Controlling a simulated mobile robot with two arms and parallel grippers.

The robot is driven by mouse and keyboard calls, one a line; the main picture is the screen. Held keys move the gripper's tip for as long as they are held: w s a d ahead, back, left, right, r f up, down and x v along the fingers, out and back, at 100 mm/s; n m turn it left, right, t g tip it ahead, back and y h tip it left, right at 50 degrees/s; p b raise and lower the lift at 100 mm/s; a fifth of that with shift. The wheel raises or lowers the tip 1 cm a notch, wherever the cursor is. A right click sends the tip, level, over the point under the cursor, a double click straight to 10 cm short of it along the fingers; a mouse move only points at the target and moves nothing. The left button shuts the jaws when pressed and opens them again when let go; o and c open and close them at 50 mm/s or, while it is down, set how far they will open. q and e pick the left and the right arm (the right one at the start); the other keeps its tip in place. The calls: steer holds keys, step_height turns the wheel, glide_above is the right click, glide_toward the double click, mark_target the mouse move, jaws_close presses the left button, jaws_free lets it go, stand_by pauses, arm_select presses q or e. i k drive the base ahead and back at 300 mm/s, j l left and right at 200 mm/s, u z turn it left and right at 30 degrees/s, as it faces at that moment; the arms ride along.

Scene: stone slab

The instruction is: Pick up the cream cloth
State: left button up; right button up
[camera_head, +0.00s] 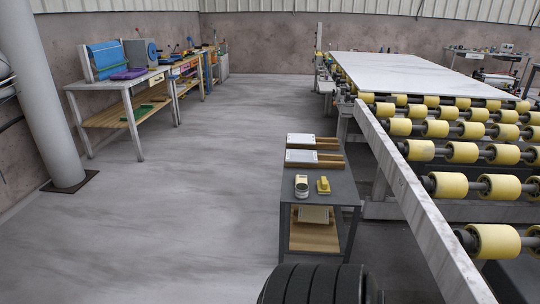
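I cannot pick out the cream cloth with certainty. A pale, flat cream-grey item (313,214) lies on the wooden lower shelf of the small dark cart (340,189) at the centre right. It is partly under the cart's top, and too small to tell whether it is cloth. On the cart's top stand a cream-and-dark rounded item (301,186) and a small yellow item (323,185). Neither of my grippers shows in the head view.
Two white slabs with wooden parts (301,157) lie on the cart's far end. A roller conveyor with yellow rollers (463,152) runs close along its right. A workbench (120,85) stands at the back left by a grey column (45,90). The floor between is clear.

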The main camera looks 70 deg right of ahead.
mark_target(299, 178)
steer(key=z, duration=0.45)
steer(key=l+z, duration=0.1)
steer(key=z, duration=0.75)
steer(key=i+z, duration=0.1)
steer(key=z, duration=1.2)
steer(key=u, duration=4.45)
steer(key=z, duration=4.45)
steer(key=i+l, duration=0.05)
